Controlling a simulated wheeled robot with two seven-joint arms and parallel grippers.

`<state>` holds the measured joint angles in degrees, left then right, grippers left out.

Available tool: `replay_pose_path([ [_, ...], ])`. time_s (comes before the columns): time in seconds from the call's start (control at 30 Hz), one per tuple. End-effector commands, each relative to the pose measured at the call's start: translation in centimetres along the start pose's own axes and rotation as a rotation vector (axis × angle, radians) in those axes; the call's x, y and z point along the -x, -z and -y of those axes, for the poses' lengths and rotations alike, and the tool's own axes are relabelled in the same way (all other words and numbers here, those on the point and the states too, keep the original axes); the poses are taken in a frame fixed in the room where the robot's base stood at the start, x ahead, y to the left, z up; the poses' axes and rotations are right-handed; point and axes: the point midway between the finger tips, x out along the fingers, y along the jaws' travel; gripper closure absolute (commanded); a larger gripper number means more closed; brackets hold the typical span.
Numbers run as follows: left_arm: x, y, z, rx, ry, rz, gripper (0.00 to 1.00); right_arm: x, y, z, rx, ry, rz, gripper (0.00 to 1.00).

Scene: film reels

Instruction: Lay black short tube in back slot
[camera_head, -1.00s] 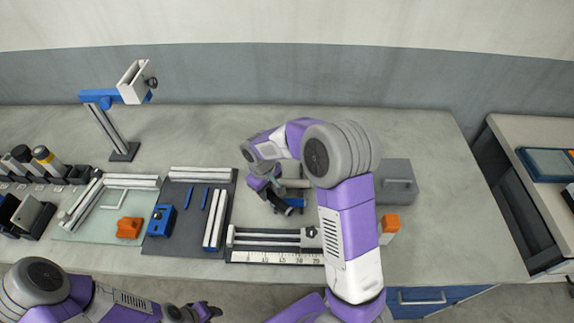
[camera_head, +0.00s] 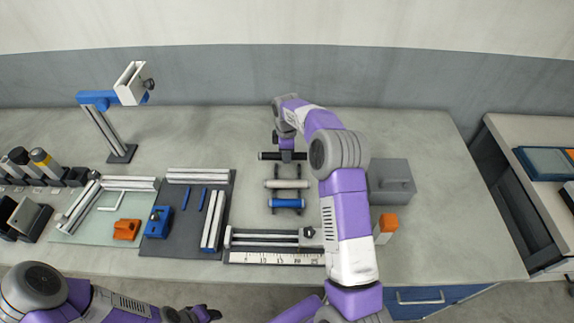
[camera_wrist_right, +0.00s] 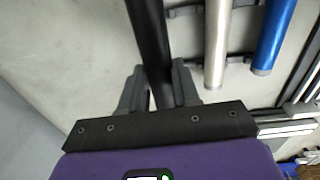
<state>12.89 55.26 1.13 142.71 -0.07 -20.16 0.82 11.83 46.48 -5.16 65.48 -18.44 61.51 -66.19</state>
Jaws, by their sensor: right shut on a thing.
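The black short tube (camera_head: 270,156) lies level, left to right, at the back end of the dark rack (camera_head: 299,194). My right gripper (camera_head: 285,150) is shut on its middle. The right wrist view shows the black tube (camera_wrist_right: 149,35) between both fingers (camera_wrist_right: 158,88). The tube is at or just above the back slot; I cannot tell whether it touches. A silver tube (camera_head: 286,184) lies in the middle of the rack and a blue tube (camera_head: 287,203) at the front. My left gripper (camera_head: 205,313) is at the bottom edge, away from the rack; its jaws are unclear.
A grey block with a handle (camera_head: 391,182) and an orange-topped block (camera_head: 387,227) stand right of my right arm. A rail with a ruler (camera_head: 275,257) lies in front of the rack. A dark mat (camera_head: 185,215) with parts is to the left. The table behind is clear.

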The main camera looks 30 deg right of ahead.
Motion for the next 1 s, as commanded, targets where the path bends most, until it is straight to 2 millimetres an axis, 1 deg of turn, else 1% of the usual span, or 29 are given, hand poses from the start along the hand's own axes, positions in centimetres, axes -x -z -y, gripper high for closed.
replay_pose_path([
  [0.17,-0.2,0.0,0.1,0.000,0.000,0.000,0.57,-1.4,0.0,0.1,-0.001,0.000,0.001,1.00],
  [0.3,-0.4,0.0,0.1,0.000,0.000,0.000,0.57,-3.8,0.0,0.2,-0.001,0.002,0.001,1.00],
  [0.4,-0.5,0.0,0.2,0.000,0.000,0.000,0.57,-5.2,0.0,0.2,-0.002,0.000,0.001,1.00],
  [0.47,-0.5,0.0,0.2,0.000,0.000,0.000,0.57,-5.4,0.0,0.2,-0.002,-0.002,0.000,1.00],
  [0.67,-0.5,0.0,0.2,0.000,0.000,0.000,0.57,-5.3,0.0,0.2,-0.002,-0.003,-0.001,1.00],
  [0.83,-0.8,0.0,0.3,0.000,0.000,0.000,0.57,-5.8,0.0,0.2,-0.002,-0.002,0.000,1.00],
  [0.87,-0.7,0.0,0.3,0.000,0.000,0.000,0.57,-5.8,0.0,0.2,-0.002,-0.002,0.000,0.65],
  [1.0,-0.7,0.0,0.3,0.000,0.000,0.000,0.57,-5.8,0.0,0.2,-0.002,-0.002,0.000,0.44],
])
